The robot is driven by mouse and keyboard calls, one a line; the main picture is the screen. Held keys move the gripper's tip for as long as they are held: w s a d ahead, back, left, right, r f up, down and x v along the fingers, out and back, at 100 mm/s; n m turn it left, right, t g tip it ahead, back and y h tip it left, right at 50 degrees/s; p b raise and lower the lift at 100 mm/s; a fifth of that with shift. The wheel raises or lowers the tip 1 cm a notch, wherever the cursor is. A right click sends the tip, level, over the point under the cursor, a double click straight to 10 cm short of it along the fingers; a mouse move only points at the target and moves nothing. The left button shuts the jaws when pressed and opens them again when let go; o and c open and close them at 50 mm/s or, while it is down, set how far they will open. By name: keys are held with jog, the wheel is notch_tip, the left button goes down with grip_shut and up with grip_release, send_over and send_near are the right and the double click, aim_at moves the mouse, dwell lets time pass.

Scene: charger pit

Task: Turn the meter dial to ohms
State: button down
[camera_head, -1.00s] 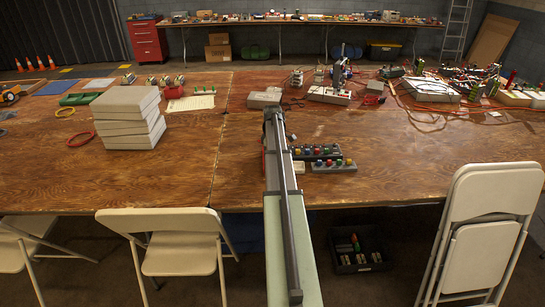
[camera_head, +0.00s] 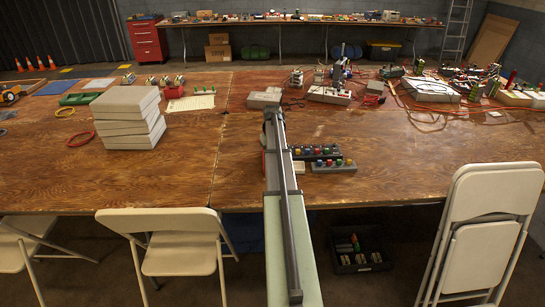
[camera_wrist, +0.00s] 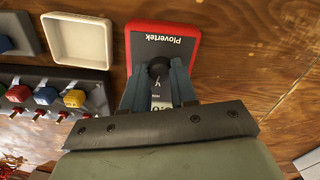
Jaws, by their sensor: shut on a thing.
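The meter (camera_wrist: 185,45) is a red-edged case with a dark face, lying on the wooden table and printed "Plovertek" upside down in the wrist view. Its dark round dial (camera_wrist: 158,67) sits between my fingertips. My gripper (camera_wrist: 158,80) is shut on the dial. A small white "V" mark shows just below the dial, and part of a pale display shows between the fingers. The ohms mark and the dial's pointer are hidden or too small to tell. In the head view my own arm covers the gripper and nearly all of the meter.
A cream square tray (camera_wrist: 77,40) lies left of the meter in the wrist view. A dark block with coloured terminals (camera_wrist: 45,97) is below it. A stack of grey boxes (camera_head: 128,118) stands left on the table. Bare wood lies right of the meter.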

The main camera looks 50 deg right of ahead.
jog(key=m, duration=0.4)
jog(key=shift+m, duration=2.6)
jog(key=c, duration=0.9)
grip_release()
notch_tip(320, 180, up, 14)
jog(key=shift+f, duration=0.1)
